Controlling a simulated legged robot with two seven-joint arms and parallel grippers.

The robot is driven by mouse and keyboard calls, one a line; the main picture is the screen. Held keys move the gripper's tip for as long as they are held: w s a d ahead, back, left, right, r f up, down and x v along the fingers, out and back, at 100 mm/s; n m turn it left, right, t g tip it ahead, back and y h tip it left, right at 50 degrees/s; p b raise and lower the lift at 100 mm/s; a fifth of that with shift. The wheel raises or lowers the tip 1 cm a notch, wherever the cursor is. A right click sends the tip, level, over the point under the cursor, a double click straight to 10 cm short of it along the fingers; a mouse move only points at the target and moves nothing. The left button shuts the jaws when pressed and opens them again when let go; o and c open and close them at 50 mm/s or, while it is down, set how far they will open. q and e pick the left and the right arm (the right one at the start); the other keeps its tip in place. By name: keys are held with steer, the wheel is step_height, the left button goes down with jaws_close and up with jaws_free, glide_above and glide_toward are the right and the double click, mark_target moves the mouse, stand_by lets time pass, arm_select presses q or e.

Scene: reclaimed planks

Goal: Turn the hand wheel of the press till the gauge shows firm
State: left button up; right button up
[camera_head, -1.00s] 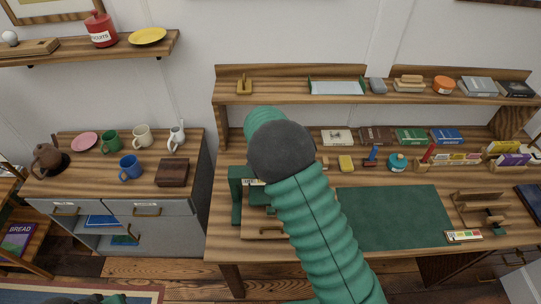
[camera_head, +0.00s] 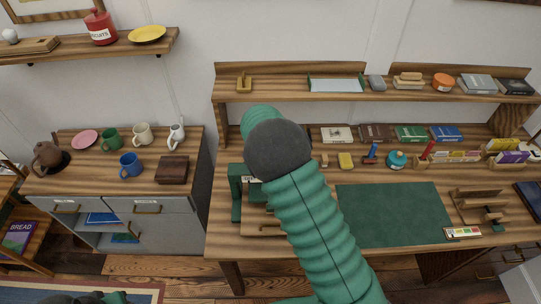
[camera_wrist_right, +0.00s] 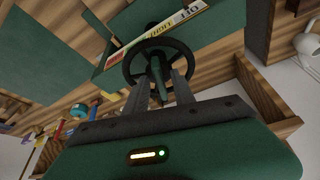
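The green press (camera_head: 237,190) stands at the left end of the workbench, mostly hidden behind my right arm in the head view. In the right wrist view its dark round hand wheel (camera_wrist_right: 187,51) lies just ahead of my right gripper (camera_wrist_right: 160,84). The two fingers stand either side of a green upright handle on the wheel; I cannot tell whether they press on it. The gauge strip (camera_wrist_right: 168,28), with white, yellow and red parts, crosses above the wheel; no pointer is readable. My left gripper (camera_head: 100,298) barely shows at the bottom edge of the head view.
A green mat (camera_head: 393,216) covers the bench to the right of my arm. Small boxes, stamps and a teal round pot (camera_head: 396,160) stand behind it. A shelf (camera_head: 300,90) runs above. A side cabinet (camera_head: 150,206) with mugs stands left.

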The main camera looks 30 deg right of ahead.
steer(key=shift+w, duration=0.15)
steer(key=shift+r, duration=0.15)
steer(key=shift+a+r, duration=0.1)
steer(key=shift+r, duration=0.25)
steer(key=b+v, duration=0.2)
steer(key=v, duration=1.3)
steer(key=shift+s+a+r, duration=0.2)
steer(key=shift+r, duration=0.15)
